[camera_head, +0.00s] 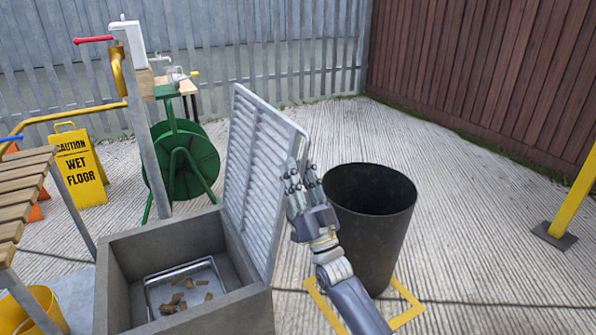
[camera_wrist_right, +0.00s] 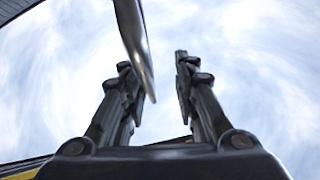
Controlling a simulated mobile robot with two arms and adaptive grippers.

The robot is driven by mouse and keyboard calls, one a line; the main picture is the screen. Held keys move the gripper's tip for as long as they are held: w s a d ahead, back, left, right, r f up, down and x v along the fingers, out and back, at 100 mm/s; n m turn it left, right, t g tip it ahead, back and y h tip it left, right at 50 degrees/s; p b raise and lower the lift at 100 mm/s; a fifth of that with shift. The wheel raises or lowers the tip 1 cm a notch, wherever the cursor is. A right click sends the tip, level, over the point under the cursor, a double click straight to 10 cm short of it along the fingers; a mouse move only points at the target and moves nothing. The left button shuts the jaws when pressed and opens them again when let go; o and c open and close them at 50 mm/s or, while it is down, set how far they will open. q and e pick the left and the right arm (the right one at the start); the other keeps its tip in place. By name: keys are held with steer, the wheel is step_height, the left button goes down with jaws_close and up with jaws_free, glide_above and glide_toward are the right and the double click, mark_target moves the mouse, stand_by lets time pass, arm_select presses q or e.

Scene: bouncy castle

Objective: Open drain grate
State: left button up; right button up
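The drain grate (camera_head: 257,165), a slatted grey metal panel, stands raised and nearly upright at the right side of the concrete drain box (camera_head: 240,312). The box is open at the top. A metal tray (camera_head: 158,298) with several brown pieces lies inside it. My right gripper (camera_head: 303,172) is at the right side of the grate, fingers pointing up. In the right wrist view its fingers (camera_wrist_right: 157,75) are apart, and a grey metal edge, apparently the grate's (camera_wrist_right: 137,45), reaches down between them near the left finger. Contact cannot be told. My left gripper is out of view.
A black bin (camera_head: 385,235) stands just right of my right gripper. A green hose reel (camera_head: 185,160) and yellow wet floor sign (camera_head: 80,170) are behind the box. A slatted wooden bench (camera_head: 22,185) and yellow bucket (camera_head: 35,308) are left.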

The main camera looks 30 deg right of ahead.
steer(key=shift+s+f, duration=0.1)
steer(key=v, duration=1.1)
steer(key=shift+s+f, duration=0.25)
steer(key=shift+f, duration=0.05)
